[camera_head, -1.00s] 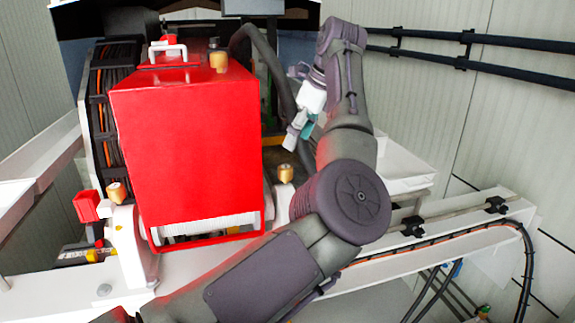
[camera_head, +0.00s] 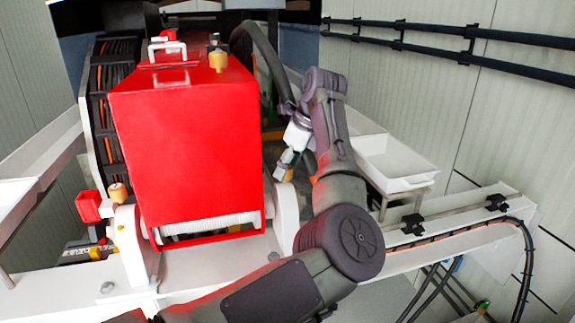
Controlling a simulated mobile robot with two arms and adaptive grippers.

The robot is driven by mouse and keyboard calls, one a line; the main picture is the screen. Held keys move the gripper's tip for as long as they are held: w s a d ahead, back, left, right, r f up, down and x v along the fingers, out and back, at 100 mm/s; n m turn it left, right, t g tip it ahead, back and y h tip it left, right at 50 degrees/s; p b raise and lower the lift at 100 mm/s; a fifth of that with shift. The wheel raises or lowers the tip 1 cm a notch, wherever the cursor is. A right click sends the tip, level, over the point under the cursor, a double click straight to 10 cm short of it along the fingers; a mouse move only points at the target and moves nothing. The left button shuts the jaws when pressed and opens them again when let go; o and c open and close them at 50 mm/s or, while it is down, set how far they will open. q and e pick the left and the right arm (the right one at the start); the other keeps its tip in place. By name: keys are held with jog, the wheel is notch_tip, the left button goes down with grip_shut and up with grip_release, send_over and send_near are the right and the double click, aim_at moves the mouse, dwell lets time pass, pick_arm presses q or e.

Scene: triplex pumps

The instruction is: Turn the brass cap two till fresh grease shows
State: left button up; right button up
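A brass cap (camera_head: 218,61) stands upright on top of the red pump housing (camera_head: 188,150). A second brass cap (camera_head: 118,192) sits on the white bearing block at the housing's front left. The white block (camera_head: 285,220) at the front right shows no cap now; my gripper and arm are in front of its top. Which cap is number two is not marked.
A white tray (camera_head: 402,186) stands right of my arm. Black pipes (camera_head: 470,38) run along the right wall. A thick dark hose (camera_head: 265,65) curves behind the gripper. A red block (camera_head: 88,206) sits by the left cap. The white rail (camera_head: 455,243) extends right.

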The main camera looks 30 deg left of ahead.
pick_arm(q)
jog(key=c, duration=0.7)
jog(key=shift+f+m+t+b, duration=0.15)
jog(key=shift+m+t+b, duration=0.15)
jog(key=shift+m+b, duration=0.45)
jog(key=m+t+b, duration=0.1)
jog(key=m+b, duration=0.3)
jog(key=shift+s+t, duration=0.1)
jog(key=shift+t, duration=0.2)
jog(key=m+t+h+b, duration=0.1)
jog(key=m+b, duration=0.2)
jog(key=m, duration=0.1)
jog(key=shift+s+a, duration=0.1)
jog(key=shift+m+t+h+b, duration=0.6)
jog(key=shift+m+b, duration=0.5)
jog(key=shift+m, duration=0.45)
jog(key=shift+r, duration=0.2)
jog(key=o, duration=1.2)
jog(key=shift+c, duration=0.2)
